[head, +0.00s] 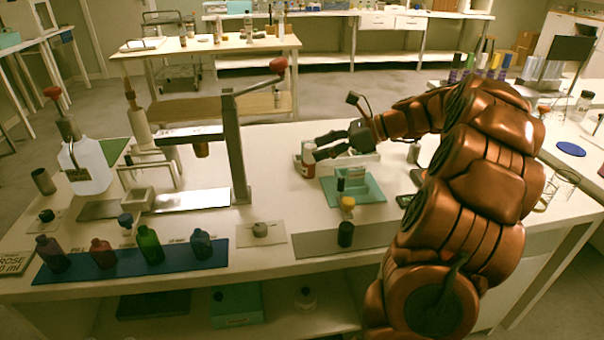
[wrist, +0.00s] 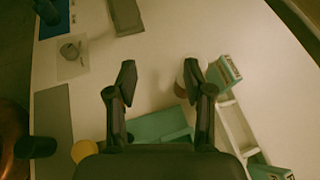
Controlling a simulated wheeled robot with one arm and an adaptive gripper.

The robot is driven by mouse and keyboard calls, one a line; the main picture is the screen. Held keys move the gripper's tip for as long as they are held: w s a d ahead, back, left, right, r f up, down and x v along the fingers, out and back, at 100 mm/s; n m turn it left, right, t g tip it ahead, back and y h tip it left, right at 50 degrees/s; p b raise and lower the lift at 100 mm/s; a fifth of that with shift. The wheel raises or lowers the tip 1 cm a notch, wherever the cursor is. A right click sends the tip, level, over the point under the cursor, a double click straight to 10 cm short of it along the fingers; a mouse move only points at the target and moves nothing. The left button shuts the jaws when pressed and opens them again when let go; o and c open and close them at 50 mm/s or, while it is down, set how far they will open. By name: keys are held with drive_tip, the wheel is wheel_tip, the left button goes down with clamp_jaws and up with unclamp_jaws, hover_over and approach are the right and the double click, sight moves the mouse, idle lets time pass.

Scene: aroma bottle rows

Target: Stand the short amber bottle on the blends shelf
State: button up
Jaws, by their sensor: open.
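My gripper (head: 318,148) is open and empty over the middle of the bench; its two fingers also show spread in the wrist view (wrist: 160,72). A small red-brown bottle with a white label (head: 307,170) stands beside the fingertips in the head view. I cannot tell whether it is the short amber bottle. I cannot make out which surface is the blends shelf.
A blue mat (head: 120,268) at front left holds several coloured bottles. A teal tray (head: 370,190) with a dark-capped bottle, a yellow item (head: 347,203) and a black item (head: 345,234) lie near my arm. A tall lever press (head: 236,150) stands left. Bench between press and gripper is clear.

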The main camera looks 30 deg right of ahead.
sight(309, 158)
drive_tip(key=shift+m+t, duration=0.6)
drive_tip(key=shift+m, duration=0.3)
drive_tip(key=d+f, duration=0.1)
drive_tip(key=d+b, duration=0.1)
drive_tip(key=d, duration=0.1)
drive_tip(key=w+d+f+b, duration=0.1)
drive_tip(key=shift+d+f, duration=0.3)
drive_tip(key=shift+d, duration=0.1)
drive_tip(key=shift+f+b, duration=0.5)
drive_tip(key=shift+b, duration=0.15)
drive_tip(key=shift+b+x, duration=0.35)
drive_tip(key=shift+x, duration=0.95)
drive_tip(key=b+x, duration=0.1)
drive_tip(key=x, duration=0.3)
drive_tip(key=shift+d+f, duration=0.1)
drive_tip(key=shift+d, duration=0.05)
drive_tip(key=shift+w+a+f+b, duration=0.15)
drive_tip(key=shift+w+a+b, duration=0.2)
drive_tip(key=shift+w+a, duration=0.15)
clamp_jaws()
